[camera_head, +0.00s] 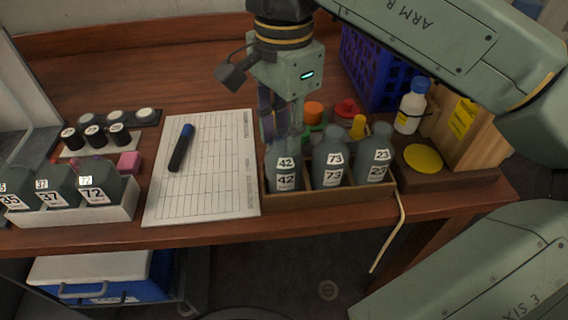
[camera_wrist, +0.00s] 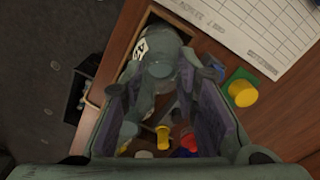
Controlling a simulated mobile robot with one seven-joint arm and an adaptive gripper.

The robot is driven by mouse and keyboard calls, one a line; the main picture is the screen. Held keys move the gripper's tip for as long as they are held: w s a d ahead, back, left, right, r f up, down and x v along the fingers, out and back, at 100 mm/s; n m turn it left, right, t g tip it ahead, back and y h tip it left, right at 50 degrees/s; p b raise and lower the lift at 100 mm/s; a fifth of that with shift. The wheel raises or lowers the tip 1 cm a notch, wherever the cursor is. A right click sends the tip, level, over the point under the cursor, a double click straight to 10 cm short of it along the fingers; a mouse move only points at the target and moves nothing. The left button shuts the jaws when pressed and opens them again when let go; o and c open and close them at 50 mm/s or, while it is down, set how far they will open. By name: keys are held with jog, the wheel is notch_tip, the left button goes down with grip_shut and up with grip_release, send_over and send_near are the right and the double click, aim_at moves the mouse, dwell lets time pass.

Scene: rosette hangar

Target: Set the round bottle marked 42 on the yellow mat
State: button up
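The round grey-green bottle marked 42 (camera_head: 285,172) stands upright in the left end of a wooden rack (camera_head: 330,196). The yellow mat (camera_head: 423,158) is a flat round disc on the dark surface right of the rack, and it looks bare. My gripper (camera_head: 282,138) points down over the bottle marked 42, its fingers at the bottle's upper part. In the wrist view the fingers (camera_wrist: 165,82) are spread, with a bottle (camera_wrist: 160,58) with a partly visible label between or just beyond their tips. I cannot tell whether they touch it.
Bottles marked 73 (camera_head: 331,160) and 23 (camera_head: 375,156) stand beside it in the rack. Orange-, red- and yellow-topped items crowd behind. A white blue-capped bottle (camera_head: 410,108) stands behind the mat, near a blue crate (camera_head: 372,70). A paper sheet (camera_head: 205,185) lies left.

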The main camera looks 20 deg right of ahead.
jog(key=c, duration=0.4)
jog(key=shift+r, duration=0.2)
notch_tip(320, 180, up, 7)
jog(key=p, duration=0.5)
jog(key=shift+f, duration=0.1)
dwell(0.6)
jog(key=shift+f, duration=0.1)
